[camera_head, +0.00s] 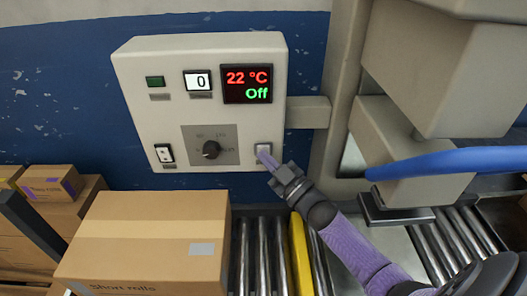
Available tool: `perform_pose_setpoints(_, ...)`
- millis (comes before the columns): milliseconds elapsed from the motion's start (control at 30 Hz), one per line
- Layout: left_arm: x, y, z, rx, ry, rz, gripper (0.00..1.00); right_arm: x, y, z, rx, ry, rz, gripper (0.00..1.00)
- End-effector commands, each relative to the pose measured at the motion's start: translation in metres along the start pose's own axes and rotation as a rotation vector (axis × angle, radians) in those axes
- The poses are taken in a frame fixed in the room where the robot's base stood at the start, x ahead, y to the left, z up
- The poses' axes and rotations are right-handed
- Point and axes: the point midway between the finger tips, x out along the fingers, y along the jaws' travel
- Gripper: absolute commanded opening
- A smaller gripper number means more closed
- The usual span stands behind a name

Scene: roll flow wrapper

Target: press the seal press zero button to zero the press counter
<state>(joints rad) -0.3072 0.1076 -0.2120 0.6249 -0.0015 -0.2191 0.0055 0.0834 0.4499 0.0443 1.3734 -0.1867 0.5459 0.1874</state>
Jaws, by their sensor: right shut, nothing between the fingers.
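The pale control panel (200,110) is on the blue wall, joined to the machine by a bracket on its right. Its counter display (198,81) reads 0. A small square grey button (263,149) sits at the panel's lower right; its label is too small to read. My right gripper (268,160) is shut and empty, with its fingertips at the lower edge of this button. I cannot tell whether they touch it or are just in front of it. My left gripper is not in view.
The panel also holds a red and green display (247,82) reading 22 °C and Off, a green button (155,82), a knob (211,149) and a rocker switch (164,153). A cardboard box (145,240) stands below. A blue tube (450,161) runs at right, above the rollers (468,230).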

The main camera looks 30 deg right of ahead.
Motion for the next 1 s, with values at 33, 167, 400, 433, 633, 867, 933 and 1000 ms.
perform_pose_setpoints(33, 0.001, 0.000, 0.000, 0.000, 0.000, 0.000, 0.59, 0.000, 0.000, 0.001, 0.000, -0.001, 0.000, 0.00)
perform_pose_setpoints(167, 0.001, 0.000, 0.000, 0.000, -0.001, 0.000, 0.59, 0.002, 0.001, 0.001, 0.000, 0.000, 0.001, 0.00)
perform_pose_setpoints(400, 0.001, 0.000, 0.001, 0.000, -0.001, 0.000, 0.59, 0.001, 0.001, 0.001, 0.000, -0.001, 0.001, 0.00)
perform_pose_setpoints(433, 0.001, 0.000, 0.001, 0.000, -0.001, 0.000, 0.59, 0.001, 0.001, 0.001, 0.000, -0.001, 0.001, 0.00)
perform_pose_setpoints(633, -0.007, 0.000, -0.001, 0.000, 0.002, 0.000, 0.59, -0.004, -0.002, -0.005, 0.000, -0.001, 0.001, 0.00)
perform_pose_setpoints(867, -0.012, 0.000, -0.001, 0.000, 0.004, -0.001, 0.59, -0.011, -0.007, -0.008, -0.001, -0.001, 0.001, 0.00)
perform_pose_setpoints(933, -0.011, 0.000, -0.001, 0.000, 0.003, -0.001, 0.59, -0.011, -0.007, -0.008, -0.001, -0.001, 0.001, 0.00)
perform_pose_setpoints(1000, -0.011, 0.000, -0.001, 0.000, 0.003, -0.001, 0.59, -0.011, -0.007, -0.007, -0.001, -0.001, 0.001, 0.00)
